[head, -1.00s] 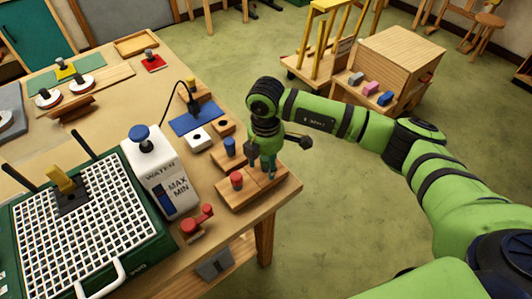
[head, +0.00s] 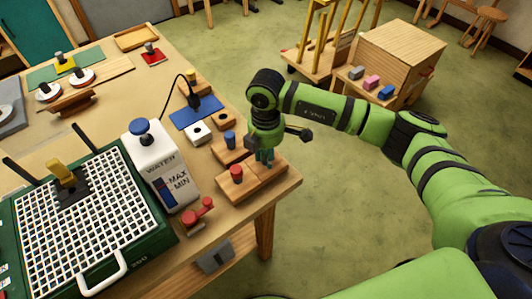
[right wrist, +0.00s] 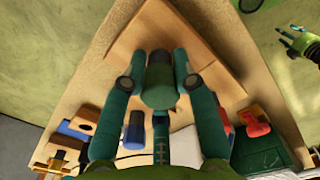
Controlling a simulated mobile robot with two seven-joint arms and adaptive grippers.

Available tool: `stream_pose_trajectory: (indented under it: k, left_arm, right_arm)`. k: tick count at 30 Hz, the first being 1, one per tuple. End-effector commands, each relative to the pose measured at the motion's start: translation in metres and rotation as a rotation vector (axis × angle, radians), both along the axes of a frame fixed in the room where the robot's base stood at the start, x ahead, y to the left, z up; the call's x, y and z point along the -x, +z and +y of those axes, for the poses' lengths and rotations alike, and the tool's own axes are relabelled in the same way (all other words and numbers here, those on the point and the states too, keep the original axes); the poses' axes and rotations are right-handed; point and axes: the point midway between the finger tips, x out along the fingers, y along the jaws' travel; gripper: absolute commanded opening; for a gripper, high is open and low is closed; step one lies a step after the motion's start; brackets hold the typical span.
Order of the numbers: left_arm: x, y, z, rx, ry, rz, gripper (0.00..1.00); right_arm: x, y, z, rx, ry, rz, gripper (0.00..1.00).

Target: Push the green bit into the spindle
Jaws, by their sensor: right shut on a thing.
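My right gripper (head: 265,157) is above the wooden block (head: 270,180) at the table's corner. In the right wrist view my right gripper (right wrist: 160,68) has its teal fingers on both sides of a dark green cylinder, the green bit (right wrist: 160,90), and is shut on it. I cannot tell whether the bit touches the block below. In the head view the fingers hide the bit. A black fitting with a yellow block (head: 62,174) stands on the grinder's white grid (head: 110,225); I cannot make out a bare spindle. My left gripper (right wrist: 298,40) shows small at the right wrist view's upper right.
A red bit (head: 236,173) and a blue bit (head: 229,138) stand on wooden blocks close by. Open floor lies right of the table.

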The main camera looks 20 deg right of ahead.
Motion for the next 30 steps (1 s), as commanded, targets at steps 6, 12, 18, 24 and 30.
stream_pose_trajectory:
  k: [6, 12, 18, 24, 30]
  left_arm:
    - [0.000, 0.002, 0.000, 0.000, 0.000, 0.001, 0.60]
    - [0.000, 0.004, 0.000, 0.000, 0.000, 0.000, 0.60]
    - [0.000, 0.006, 0.000, 0.001, 0.000, 0.000, 0.60]
    - [0.000, 0.008, -0.001, 0.001, 0.000, -0.001, 0.60]
    - [-0.001, 0.009, -0.001, 0.001, 0.000, -0.001, 0.60]
  right_arm:
    - [-0.001, 0.004, 0.000, 0.000, 0.000, -0.002, 0.00]
    - [-0.001, 0.007, 0.000, -0.001, 0.000, -0.002, 0.00]
    - [-0.001, 0.009, 0.000, -0.001, 0.000, -0.002, 0.00]
    - [-0.001, 0.011, 0.000, 0.000, 0.000, -0.002, 0.00]
    - [-0.001, 0.014, 0.000, 0.000, 0.000, -0.002, 0.00]
